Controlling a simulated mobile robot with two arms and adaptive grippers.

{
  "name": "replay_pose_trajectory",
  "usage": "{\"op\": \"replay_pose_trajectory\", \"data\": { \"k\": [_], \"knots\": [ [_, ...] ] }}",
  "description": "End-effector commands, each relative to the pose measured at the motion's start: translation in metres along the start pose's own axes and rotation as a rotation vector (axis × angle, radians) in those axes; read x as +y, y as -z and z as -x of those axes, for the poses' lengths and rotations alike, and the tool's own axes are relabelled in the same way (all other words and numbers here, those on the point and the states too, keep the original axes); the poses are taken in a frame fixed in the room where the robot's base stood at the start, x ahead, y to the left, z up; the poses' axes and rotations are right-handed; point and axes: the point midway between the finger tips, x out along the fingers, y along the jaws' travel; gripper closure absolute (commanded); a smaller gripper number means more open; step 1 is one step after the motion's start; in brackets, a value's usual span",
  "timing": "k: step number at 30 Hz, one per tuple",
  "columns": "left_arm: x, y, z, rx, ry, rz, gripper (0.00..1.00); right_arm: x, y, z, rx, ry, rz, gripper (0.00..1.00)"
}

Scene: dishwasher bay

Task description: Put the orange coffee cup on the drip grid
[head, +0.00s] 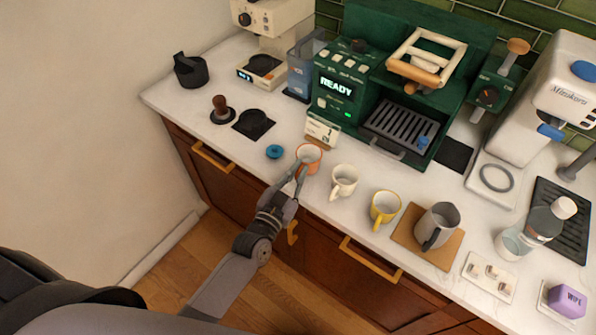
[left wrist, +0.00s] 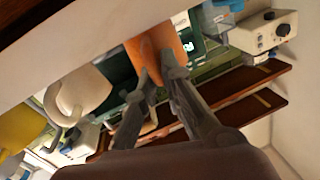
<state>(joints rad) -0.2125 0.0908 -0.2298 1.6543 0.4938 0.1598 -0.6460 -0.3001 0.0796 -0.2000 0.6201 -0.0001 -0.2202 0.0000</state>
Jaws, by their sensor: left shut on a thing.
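The orange coffee cup (head: 308,158) is at the front edge of the white counter in the head view, left of a white cup. My left gripper (head: 300,174) reaches it from the front and is shut on its near side. In the left wrist view the orange cup (left wrist: 156,52) is between the fingertips (left wrist: 158,82). I cannot tell whether the cup still touches the counter. The drip grid (head: 400,125) is the dark slatted tray in the green coffee machine (head: 345,90); a small blue thing (head: 423,142) stands at its right front. My right gripper is not in view.
A white cup (head: 344,180), a yellow cup (head: 385,207) and a grey pitcher (head: 438,225) on a wooden board stand to the right along the front. A small sign (head: 322,131) stands behind the orange cup. A blue disc (head: 275,151) lies to its left.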

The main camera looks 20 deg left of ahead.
Motion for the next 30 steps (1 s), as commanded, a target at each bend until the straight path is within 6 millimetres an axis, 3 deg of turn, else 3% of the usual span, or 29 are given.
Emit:
{"op": "replay_pose_trajectory", "data": {
  "k": [12,13,21,30],
  "knots": [
    [0.0012,-0.0054,-0.0001,0.002,0.001,-0.001,1.0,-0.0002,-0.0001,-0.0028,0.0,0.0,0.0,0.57],
    [0.0012,-0.0047,0.0001,0.001,0.0,-0.001,0.9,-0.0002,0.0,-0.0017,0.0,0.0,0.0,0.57],
    [0.0011,-0.0044,0.0001,0.0,0.0,0.0,0.72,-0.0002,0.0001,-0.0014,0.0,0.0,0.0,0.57],
    [0.0013,-0.0048,0.0001,0.0,0.0,0.0,0.72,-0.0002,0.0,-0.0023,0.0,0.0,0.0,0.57]
  ]
}}
